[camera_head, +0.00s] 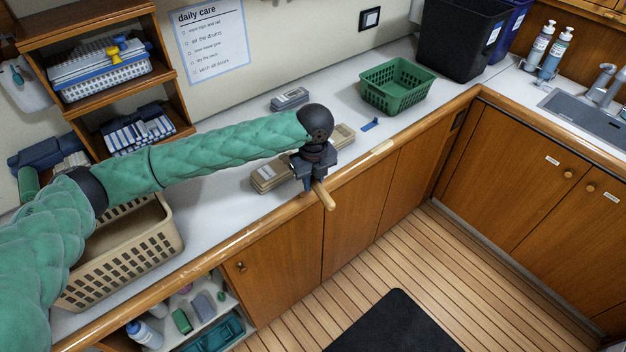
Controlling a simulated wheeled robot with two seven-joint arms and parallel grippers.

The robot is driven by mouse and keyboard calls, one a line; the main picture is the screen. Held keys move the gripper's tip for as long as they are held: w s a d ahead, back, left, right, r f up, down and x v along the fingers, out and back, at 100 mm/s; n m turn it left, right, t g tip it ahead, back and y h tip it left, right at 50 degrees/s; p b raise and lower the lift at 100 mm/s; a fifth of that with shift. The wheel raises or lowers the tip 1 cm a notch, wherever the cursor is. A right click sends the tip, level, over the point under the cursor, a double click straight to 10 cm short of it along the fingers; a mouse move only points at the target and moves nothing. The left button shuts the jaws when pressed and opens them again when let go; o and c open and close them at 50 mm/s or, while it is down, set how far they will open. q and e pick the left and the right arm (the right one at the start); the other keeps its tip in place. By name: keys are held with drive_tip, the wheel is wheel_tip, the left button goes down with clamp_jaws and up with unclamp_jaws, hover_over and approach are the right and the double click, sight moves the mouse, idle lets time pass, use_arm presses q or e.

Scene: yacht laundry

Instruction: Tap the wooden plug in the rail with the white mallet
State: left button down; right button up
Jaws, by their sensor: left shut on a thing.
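My left gripper (311,174) reaches over the counter to its front wooden rail (224,246). It is shut on a light wooden handle (325,197), whose free end sticks out toward the front, over the rail's edge. I take this for the mallet's handle; a white mallet head cannot be made out and may be hidden behind the gripper. A pale patch (383,147) shows on the rail to the right of the gripper; it may be the wooden plug, but it is too small to tell. My right gripper is not in view.
Beige blocks lie on the counter left (271,176) and right (343,136) of the gripper. A green basket (397,85), blue tape piece (370,125) and grey box (290,98) lie farther back. A beige basket (128,262) stands left.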

use_arm(q)
drive_tip(key=shift+f, duration=0.2)
wheel_tip(320, 180, down, 11)
drive_tip(key=b, duration=0.4)
wheel_tip(320, 180, up, 12)
drive_tip(key=p, duration=0.4)
drive_tip(key=shift+f, duration=0.1)
drive_tip(key=c, duration=1.8)
unclamp_jaws()
drive_tip(key=shift+c, duration=0.2)
clamp_jaws()
drive_tip(key=shift+f, duration=0.3)
